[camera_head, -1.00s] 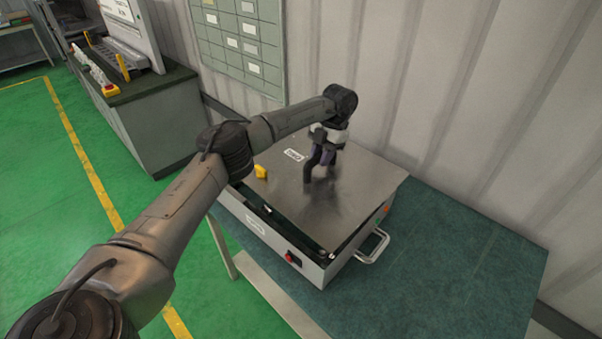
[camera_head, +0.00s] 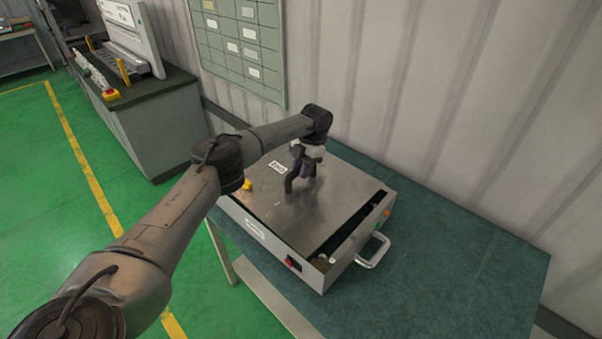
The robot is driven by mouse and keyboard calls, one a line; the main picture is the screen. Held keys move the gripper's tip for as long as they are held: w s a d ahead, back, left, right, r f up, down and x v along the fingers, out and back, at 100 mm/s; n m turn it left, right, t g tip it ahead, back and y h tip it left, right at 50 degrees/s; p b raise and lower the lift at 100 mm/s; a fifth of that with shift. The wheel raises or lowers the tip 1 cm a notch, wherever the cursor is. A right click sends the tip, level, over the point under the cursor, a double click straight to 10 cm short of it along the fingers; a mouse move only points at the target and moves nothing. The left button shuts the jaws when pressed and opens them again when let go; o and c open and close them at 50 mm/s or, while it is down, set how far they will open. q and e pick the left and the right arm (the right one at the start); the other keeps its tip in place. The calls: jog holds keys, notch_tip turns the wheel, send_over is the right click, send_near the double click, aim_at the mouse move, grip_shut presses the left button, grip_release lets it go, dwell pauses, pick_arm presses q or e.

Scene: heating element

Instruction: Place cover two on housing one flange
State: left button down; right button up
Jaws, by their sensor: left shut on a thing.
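The cover (camera_head: 328,205) is a flat grey metal plate with a small white label near its far left edge. It lies over the open top of the housing (camera_head: 262,237), a light grey metal box on the table. The cover sits off to the left, so a dark gap shows along the housing's right side. My left gripper (camera_head: 297,186) is over the middle of the cover, shut on a part there; its fingers hide what they grip. I cannot tell whether the cover touches the flange all round. My right gripper is not in view.
The housing has a red switch (camera_head: 292,263) in front and a metal handle (camera_head: 374,250) on its right. A yellow piece (camera_head: 247,185) shows at the cover's left edge. The green table top (camera_head: 450,275) is clear to the right. A corrugated wall (camera_head: 440,100) stands behind.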

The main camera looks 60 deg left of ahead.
pick_arm(q)
jog(key=shift+f, duration=0.65)
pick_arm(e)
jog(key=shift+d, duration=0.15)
pick_arm(q)
jog(key=c, duration=0.9)
grip_release()
jog(key=shift+r, duration=0.1)
